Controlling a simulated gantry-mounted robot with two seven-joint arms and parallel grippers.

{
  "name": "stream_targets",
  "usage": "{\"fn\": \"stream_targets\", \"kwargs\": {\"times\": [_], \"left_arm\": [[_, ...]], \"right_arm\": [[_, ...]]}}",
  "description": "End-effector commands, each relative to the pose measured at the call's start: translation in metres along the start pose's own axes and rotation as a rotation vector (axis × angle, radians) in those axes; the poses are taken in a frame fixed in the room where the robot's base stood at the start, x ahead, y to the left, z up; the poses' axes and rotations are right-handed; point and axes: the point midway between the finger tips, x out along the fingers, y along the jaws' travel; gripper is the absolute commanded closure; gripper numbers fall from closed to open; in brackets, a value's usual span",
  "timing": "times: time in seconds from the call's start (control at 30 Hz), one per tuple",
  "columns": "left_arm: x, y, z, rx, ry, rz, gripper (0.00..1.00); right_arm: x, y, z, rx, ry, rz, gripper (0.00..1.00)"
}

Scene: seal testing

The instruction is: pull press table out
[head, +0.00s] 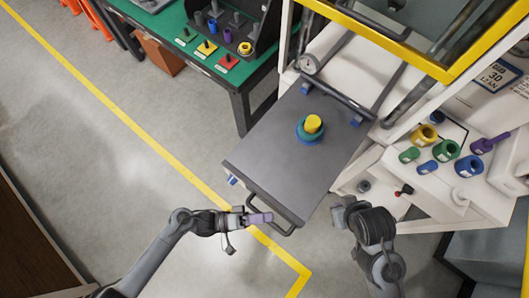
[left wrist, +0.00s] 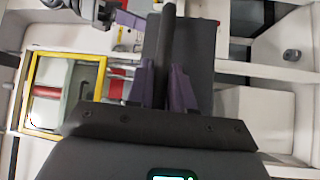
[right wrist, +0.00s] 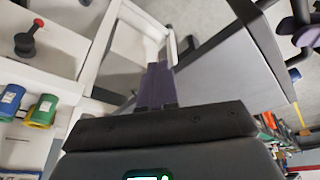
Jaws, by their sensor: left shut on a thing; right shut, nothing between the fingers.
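The press table (head: 262,160) is a dark grey plate reaching out from the white press frame toward me. A dark bar handle (head: 292,218) runs along its near edge. My left gripper (head: 262,218) is shut on the handle; in the left wrist view the handle (left wrist: 168,40) stands between the purple fingers (left wrist: 166,90). A teal-blue ring (head: 309,138) with a yellow cylinder (head: 313,124) in it rests on the table. My right gripper (head: 343,212) is right of the table's near edge, apart from it. Its purple fingers (right wrist: 156,88) are shut and empty.
A shelf on the right holds several coloured rings, including a green one (head: 446,150), and a red-knobbed lever (head: 404,190). A green bench (head: 165,22) with parts stands at upper left. The yellow-barred press frame (head: 395,45) is behind. Grey floor lies clear at left.

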Motion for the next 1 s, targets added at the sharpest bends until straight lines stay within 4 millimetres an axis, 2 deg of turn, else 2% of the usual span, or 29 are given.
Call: {"fn": "stream_targets", "kwargs": {"times": [0.4, 0.43, 0.53, 0.83, 1.0], "left_arm": [[-0.001, 0.002, 0.004, -0.004, -0.009, 0.006, 1.0], [-0.001, 0.002, 0.004, -0.004, -0.009, 0.007, 0.74], [-0.001, 0.002, 0.004, -0.004, -0.008, 0.005, 0.59], [-0.002, 0.001, 0.003, -0.003, -0.006, 0.002, 0.59], [-0.013, -0.001, 0.003, -0.003, -0.006, -0.001, 0.59]], "right_arm": [[-0.001, 0.002, 0.0, -0.006, -0.001, 0.005, 1.0], [-0.001, 0.002, 0.0, -0.005, -0.001, 0.006, 1.0], [-0.001, 0.002, 0.0, -0.005, -0.001, 0.005, 1.0], [0.0, 0.001, 0.0, 0.001, 0.0, 0.001, 1.0], [0.002, 0.0, 0.0, 0.002, 0.0, 0.0, 1.0]]}}
